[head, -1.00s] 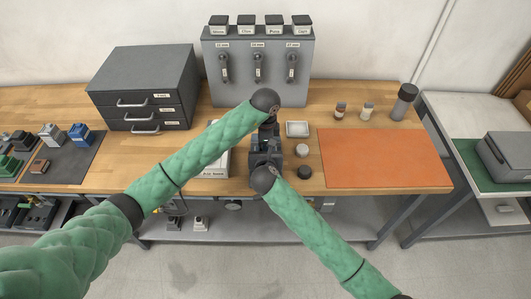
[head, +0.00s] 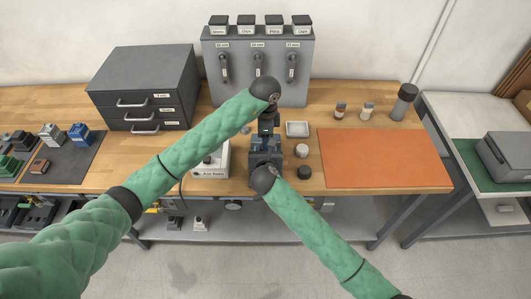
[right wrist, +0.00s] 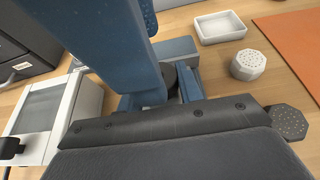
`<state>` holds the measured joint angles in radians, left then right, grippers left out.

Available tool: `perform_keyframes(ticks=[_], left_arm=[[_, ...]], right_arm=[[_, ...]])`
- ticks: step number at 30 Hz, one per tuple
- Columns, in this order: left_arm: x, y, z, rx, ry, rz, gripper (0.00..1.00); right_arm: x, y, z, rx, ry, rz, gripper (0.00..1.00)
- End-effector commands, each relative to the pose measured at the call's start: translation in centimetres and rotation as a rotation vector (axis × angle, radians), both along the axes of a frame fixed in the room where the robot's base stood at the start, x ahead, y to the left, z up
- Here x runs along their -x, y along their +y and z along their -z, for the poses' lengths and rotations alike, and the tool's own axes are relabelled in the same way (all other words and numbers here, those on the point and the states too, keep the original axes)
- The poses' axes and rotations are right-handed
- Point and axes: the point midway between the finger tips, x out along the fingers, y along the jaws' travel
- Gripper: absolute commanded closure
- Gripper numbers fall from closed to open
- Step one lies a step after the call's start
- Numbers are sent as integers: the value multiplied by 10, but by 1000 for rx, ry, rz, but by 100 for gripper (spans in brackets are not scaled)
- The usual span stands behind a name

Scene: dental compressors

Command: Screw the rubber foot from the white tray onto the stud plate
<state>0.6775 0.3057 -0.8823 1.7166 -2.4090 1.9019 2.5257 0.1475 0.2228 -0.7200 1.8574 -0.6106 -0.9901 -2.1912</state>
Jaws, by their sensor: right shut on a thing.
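The white tray (head: 297,129) stands on the bench behind the grippers; it looks empty in the right wrist view (right wrist: 220,27). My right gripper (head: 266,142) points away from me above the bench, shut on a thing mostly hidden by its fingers. A dark round part (right wrist: 169,74) shows between blue finger pieces in the right wrist view; I cannot tell whether it is the rubber foot or belongs to the stud plate. My left gripper (head: 267,126) points down from above, close to the right one. Its fingertips are hidden, and I cannot make out the stud plate clearly.
A white octagonal piece (head: 301,150) and a dark one (head: 304,172) stand right of my right gripper. A white box (head: 210,163) is to the left. The orange mat (head: 385,157) is bare. Grey drawers (head: 145,88) and a dispenser (head: 258,65) stand behind.

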Motion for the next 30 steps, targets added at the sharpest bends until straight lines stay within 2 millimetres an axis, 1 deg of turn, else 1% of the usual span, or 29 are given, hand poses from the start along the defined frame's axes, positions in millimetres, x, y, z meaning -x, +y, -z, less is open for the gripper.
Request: perform_keyframes(ticks=[7,8,9,11,12,25,28,30], left_arm=[[0,0,-2,0,1,0,44],[0,0,-2,0,1,0,40],[0,0,-2,0,1,0,32],[0,0,-2,0,1,0,20],[0,0,-2,-1,1,1,18],[2,-1,-2,0,4,3,18],[2,-1,-9,1,3,4,18],[1,-1,-18,2,2,5,18]], right_arm=[[0,0,-1,0,-1,0,100],[0,0,-1,0,-1,0,100],[0,0,-1,0,-1,0,100],[0,0,-1,0,-1,0,100],[0,0,0,0,-1,0,100],[-1,-1,0,0,0,1,100],[-1,-1,0,0,0,1,100],[-1,-1,0,1,0,2,100]])
